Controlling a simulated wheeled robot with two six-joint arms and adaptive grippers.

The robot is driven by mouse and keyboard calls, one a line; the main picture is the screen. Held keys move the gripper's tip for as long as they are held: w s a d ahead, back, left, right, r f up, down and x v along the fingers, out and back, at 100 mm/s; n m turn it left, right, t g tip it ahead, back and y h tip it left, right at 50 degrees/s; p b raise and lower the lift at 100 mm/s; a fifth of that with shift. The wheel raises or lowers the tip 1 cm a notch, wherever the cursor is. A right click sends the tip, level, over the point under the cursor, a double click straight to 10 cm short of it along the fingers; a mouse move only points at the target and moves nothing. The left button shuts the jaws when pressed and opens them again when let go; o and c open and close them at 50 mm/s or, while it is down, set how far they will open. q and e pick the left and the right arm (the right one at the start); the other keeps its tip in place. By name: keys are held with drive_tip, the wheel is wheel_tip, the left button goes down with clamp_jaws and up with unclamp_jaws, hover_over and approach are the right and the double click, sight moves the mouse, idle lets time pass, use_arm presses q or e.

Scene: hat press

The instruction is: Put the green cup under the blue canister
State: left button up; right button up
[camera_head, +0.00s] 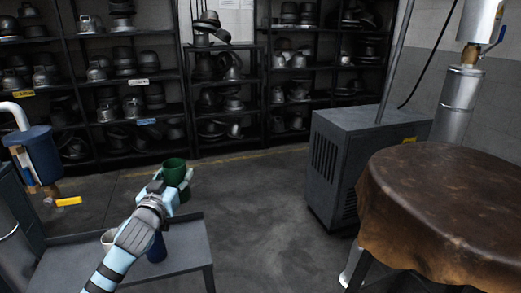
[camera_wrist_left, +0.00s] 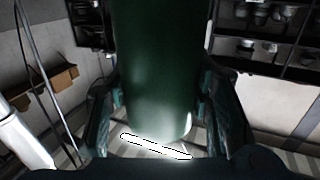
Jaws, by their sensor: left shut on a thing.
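My left gripper (camera_head: 172,183) is shut on the green cup (camera_head: 174,168), which stands upright between its fingers above the far edge of the small grey table. In the left wrist view the cup (camera_wrist_left: 158,75) fills the middle, with a finger on each side. The blue canister (camera_head: 30,148) is at the left edge of the head view, with a white pipe on top and a brass-coloured part and yellow handle (camera_head: 68,201) below. The cup is to the right of the canister and apart from it. My right gripper is not in view.
A grey cabinet (camera_head: 365,145) and a brown-covered round table (camera_head: 440,190) stand at the right. Shelves of metal forms line the back.

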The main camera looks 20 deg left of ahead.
use_arm(q)
drive_tip(key=s+d+r+m+h+p, duration=0.2)
drive_tip(key=s+d+r+m+h, duration=0.15)
drive_tip(key=d, duration=0.45)
drive_tip(key=s+d+r+m+h+p, duration=0.25)
drive_tip(key=d+r+h, duration=0.25)
drive_tip(key=d, duration=0.3)
drive_tip(key=s+d+m+h+p, duration=0.1)
drive_tip(key=s+d+h+p, duration=0.1)
drive_tip(key=s+d+p, duration=0.2)
drive_tip(key=s+d+f+m+g+h+p, duration=0.1)
drive_tip(key=s+d+h+p, duration=0.2)
drive_tip(key=s, duration=0.7)
drive_tip(key=shift+s+d+m+g+p, duration=0.35)
drive_tip(key=shift+d+p, duration=0.3)
drive_tip(key=shift+p, duration=0.6)
